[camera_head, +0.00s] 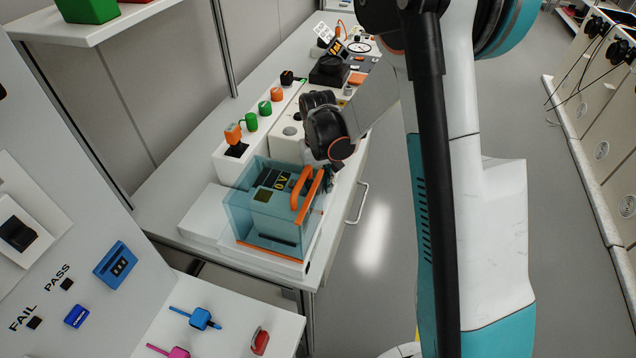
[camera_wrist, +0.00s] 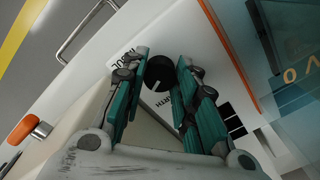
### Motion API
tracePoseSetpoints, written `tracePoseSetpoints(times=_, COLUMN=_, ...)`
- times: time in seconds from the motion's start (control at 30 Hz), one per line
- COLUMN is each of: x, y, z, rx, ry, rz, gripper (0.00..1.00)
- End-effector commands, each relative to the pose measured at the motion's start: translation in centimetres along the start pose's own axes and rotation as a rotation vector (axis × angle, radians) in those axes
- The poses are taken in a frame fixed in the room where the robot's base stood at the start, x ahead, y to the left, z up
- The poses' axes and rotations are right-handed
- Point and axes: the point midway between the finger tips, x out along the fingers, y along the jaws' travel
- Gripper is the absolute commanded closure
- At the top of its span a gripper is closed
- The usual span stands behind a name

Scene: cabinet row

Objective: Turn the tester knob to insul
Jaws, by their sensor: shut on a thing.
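In the wrist view the black round tester knob (camera_wrist: 159,72) stands on a white panel (camera_wrist: 110,22), with a pale pointer line on its face. My gripper (camera_wrist: 160,78) has its two teal fingers on either side of the knob, shut on it near the fingertips. Printed lettering beside the knob is partly hidden by the fingers; one word seems to end in "SUL", but the pointer's exact setting cannot be told. In the head view my gripper (camera_head: 330,178) is at the right edge of the bench, beside a clear teal box; the knob is hidden there.
The clear teal box (camera_head: 245,215) has an orange handle (camera_head: 301,187) and a yellow "0V" display, close to my gripper. A bench handle (camera_head: 358,203) projects at the right. The floor (camera_head: 375,250) there is clear.

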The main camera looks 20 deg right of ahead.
Motion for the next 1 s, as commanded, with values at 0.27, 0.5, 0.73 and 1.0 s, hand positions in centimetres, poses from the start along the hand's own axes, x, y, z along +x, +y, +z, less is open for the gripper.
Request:
tracePoseSetpoints(times=0.27, x=-0.02, y=-0.02, z=-0.05, rx=0.120, ry=0.001, rz=0.000, gripper=0.97)
tracePoseSetpoints(times=0.5, x=-0.02, y=-0.02, z=-0.06, rx=0.157, ry=0.001, rz=0.000, gripper=0.97)
tracePoseSetpoints(times=0.73, x=-0.02, y=-0.01, z=-0.06, rx=0.161, ry=0.001, rz=0.000, gripper=0.97)
tracePoseSetpoints(times=1.0, x=-0.02, y=-0.01, z=-0.05, rx=0.160, ry=0.001, rz=0.000, gripper=0.53)
